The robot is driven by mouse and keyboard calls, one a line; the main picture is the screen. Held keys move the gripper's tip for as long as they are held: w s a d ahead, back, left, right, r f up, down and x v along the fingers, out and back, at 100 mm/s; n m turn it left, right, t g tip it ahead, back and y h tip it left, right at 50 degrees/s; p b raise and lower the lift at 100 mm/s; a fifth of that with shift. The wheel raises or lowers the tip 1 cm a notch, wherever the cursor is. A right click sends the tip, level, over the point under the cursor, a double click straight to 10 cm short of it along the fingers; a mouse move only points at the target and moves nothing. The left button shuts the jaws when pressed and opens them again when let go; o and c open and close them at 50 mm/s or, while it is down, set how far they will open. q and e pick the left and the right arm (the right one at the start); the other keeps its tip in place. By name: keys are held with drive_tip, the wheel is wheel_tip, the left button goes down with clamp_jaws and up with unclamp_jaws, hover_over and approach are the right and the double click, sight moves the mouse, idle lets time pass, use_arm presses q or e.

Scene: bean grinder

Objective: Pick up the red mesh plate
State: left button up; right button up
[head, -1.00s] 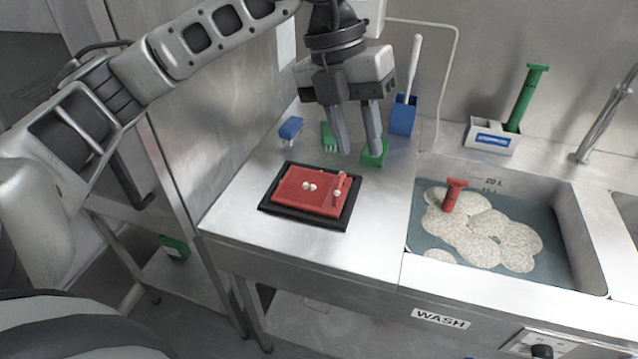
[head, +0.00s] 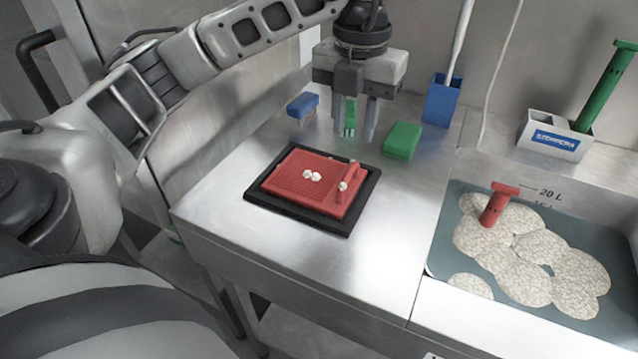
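The red mesh plate (head: 295,185) lies flat on a black tray (head: 270,204) on the steel counter. Small white pieces (head: 312,176) sit on its middle and another sits near its right end, by a raised red bar. My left gripper (head: 354,139) hangs above the counter behind the plate, fingers pointing down. My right gripper is not in view.
A green brush (head: 350,117) and a blue brush (head: 303,104) lie behind the plate, with a green block (head: 402,141) to the right. A blue holder (head: 441,102) stands at the back. A sink (head: 450,225) with round pale pieces and a red stopper (head: 497,208) is at right.

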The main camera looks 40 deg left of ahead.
sight(349, 171)
use_arm(q)
wheel_tip(349, 171, down, 11)
drive_tip(key=shift+w+a+r+p, duration=0.1)
drive_tip(key=shift+w+a+p, duration=0.05)
drive_tip(key=shift+p, duration=0.25)
drive_tip(key=shift+c, duration=0.3)
clamp_jaws()
